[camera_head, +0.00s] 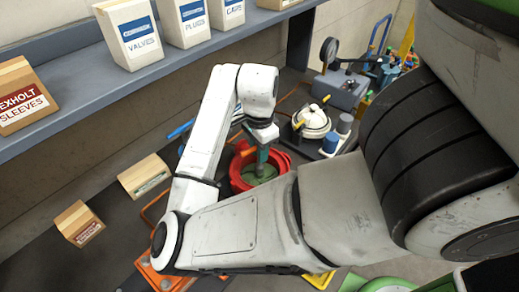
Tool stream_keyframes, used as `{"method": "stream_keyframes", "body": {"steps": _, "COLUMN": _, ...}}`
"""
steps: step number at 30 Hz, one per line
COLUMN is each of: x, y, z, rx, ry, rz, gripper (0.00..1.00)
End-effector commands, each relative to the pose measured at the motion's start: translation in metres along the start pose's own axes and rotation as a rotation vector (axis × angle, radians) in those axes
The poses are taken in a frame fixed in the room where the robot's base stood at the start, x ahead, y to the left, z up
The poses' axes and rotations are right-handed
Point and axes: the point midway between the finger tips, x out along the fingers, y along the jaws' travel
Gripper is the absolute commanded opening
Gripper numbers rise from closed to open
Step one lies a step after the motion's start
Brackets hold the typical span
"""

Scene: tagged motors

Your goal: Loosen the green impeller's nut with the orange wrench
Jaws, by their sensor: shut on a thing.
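My gripper (263,146) points down over a round red housing (281,160), at the end of my white arm in the middle of the view. It is shut on a small upright tool (263,159) that looks teal-green with an orange-red part beside it. I cannot tell whether this is the orange wrench. A green round part (258,180), likely the green impeller, shows inside the red housing below the tool. The nut is hidden or too small to see, and I cannot tell whether the tool touches it.
Boxes labelled valves (130,35) and plugs (184,22) stand on the grey shelf (130,82) at the back. Small boxes (145,176) lie on the dark bench at left.

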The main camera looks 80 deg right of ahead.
Motion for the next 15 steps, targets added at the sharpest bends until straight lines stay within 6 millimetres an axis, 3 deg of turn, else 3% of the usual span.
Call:
{"method": "stream_keyframes", "body": {"steps": 9, "x": -0.0015, "y": -0.0004, "z": 0.0004, "rx": -0.468, "ry": -0.001, "rz": -0.001, "gripper": 0.00}}
{"method": "stream_keyframes", "body": {"steps": 12, "x": -0.0017, "y": -0.0004, "z": 0.0004, "rx": -0.543, "ry": 0.000, "rz": -0.002, "gripper": 0.00}}
{"method": "stream_keyframes", "body": {"steps": 15, "x": -0.0008, "y": -0.0006, "z": 0.0005, "rx": -0.506, "ry": -0.001, "rz": -0.002, "gripper": 0.00}}
